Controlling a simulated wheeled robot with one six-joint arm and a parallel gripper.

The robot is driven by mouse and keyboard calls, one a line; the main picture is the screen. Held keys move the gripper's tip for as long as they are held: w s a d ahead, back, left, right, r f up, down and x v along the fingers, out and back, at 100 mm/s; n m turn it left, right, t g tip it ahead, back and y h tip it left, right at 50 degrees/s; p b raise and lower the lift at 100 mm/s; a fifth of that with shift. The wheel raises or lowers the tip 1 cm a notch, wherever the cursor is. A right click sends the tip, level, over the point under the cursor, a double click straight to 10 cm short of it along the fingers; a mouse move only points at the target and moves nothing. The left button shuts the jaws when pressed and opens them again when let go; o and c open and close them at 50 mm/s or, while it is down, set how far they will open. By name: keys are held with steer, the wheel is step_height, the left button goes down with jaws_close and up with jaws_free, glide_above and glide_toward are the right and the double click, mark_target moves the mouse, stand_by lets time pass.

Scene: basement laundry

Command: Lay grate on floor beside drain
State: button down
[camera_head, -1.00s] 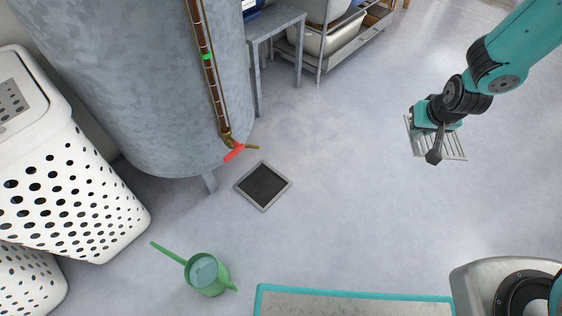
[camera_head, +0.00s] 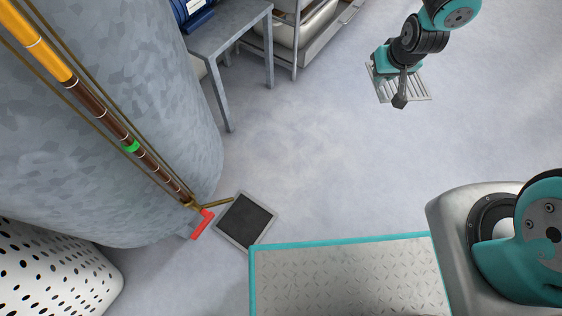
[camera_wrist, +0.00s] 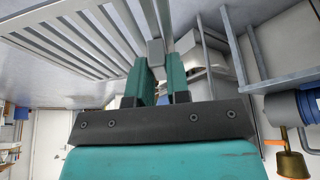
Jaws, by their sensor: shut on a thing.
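The grate (camera_head: 412,87) is a light metal square with parallel slots. My gripper (camera_head: 396,84) is shut on it and holds it in the upper right of the head view, apart from the drain. In the wrist view the slotted grate (camera_wrist: 75,40) reaches up and left from the gripper's fingers (camera_wrist: 160,75). How high it is above the floor is hard to tell. The drain (camera_head: 245,221) is a dark square opening with a grey frame in the floor, left of centre in the head view. The floor (camera_head: 320,160) between the drain and the grate is bare.
A large galvanized tank (camera_head: 120,130) stands left of the drain, with a sight pipe and a red-handled valve (camera_head: 202,224) close to the drain's edge. A white perforated basket (camera_head: 50,275) is at lower left. A grey metal table (camera_head: 232,40) stands at the back.

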steer(key=s+a+f+n+g+y+b, duration=0.25)
steer(key=s+a+f+n+b, duration=0.35)
steer(key=a+f+n, duration=0.5)
steer(key=s+a+f+n+g+y+b, duration=0.2)
steer(key=s+a+f+n+g+b, duration=0.15)
steer(key=s+a+f+n, duration=0.7)
steer(key=a+f+m+b, duration=0.1)
steer(key=f+b, duration=0.2)
steer(key=f, duration=0.1)
steer(key=w+a+f+b, duration=0.1)
steer(key=f+b, duration=0.2)
steer(key=f, duration=0.2)
steer(key=w+a+f+m+b, duration=0.1)
steer(key=f+b, duration=0.2)
steer(key=f, duration=0.2)
steer(key=shift+w+m+t, duration=0.25)
steer(key=shift+m+t, duration=0.1)
steer(key=shift+t, duration=0.05)
steer(key=shift+f+b, duration=1.6)
steer(key=shift+f, duration=0.85)
steer(key=shift+f, duration=0.2)
steer(key=c, duration=1.1)
jaws_free()
